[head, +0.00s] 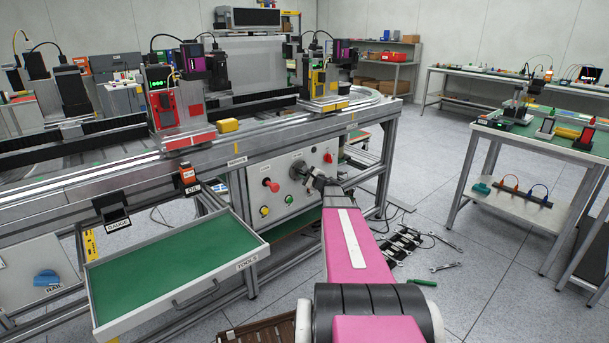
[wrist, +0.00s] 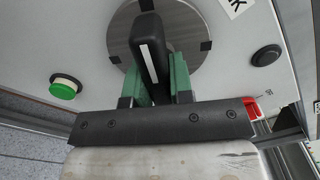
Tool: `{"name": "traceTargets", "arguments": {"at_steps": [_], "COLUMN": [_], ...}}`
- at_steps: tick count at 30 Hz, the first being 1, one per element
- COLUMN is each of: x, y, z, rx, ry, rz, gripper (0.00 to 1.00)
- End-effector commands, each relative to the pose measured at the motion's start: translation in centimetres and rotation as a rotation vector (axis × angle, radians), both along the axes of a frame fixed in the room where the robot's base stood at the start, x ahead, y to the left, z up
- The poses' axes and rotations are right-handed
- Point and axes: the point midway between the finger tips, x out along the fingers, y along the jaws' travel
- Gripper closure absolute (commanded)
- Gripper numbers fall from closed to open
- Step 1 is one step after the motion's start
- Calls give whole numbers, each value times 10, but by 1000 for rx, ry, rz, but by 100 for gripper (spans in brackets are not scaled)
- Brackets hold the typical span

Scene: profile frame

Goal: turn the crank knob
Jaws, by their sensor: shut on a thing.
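The crank knob (wrist: 151,50) is a black bar with a white stripe, set on a round grey disc (wrist: 190,40) on a pale panel. In the wrist view my gripper's green fingers (wrist: 157,75) stand on both sides of the bar and are shut on it. The white stripe leans slightly off vertical in that view. In the head view the grey disc of the crank (head: 298,170) shows on the panel front, with my gripper (head: 312,176) reaching it from the right. My gripper and arm partly hide the knob there.
The panel also carries a red knob (head: 271,184), a green button (wrist: 64,88), a black knob (wrist: 266,55) and a red switch (head: 329,157). An open green-lined drawer (head: 175,262) juts out at left. Tools (head: 445,266) lie on the floor at right.

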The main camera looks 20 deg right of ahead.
Motion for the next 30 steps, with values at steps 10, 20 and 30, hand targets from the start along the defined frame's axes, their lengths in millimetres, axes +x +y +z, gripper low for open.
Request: {"name": "traceTargets", "arguments": {"at_steps": [10,20,30], "x": [-1,-2,-3], "y": [2,4,5], "z": [-3,-4,-5], "rx": [307,553,690], "ry": [113,203,253], "rz": [-1,-2,-1], "gripper": [100,100,100]}}
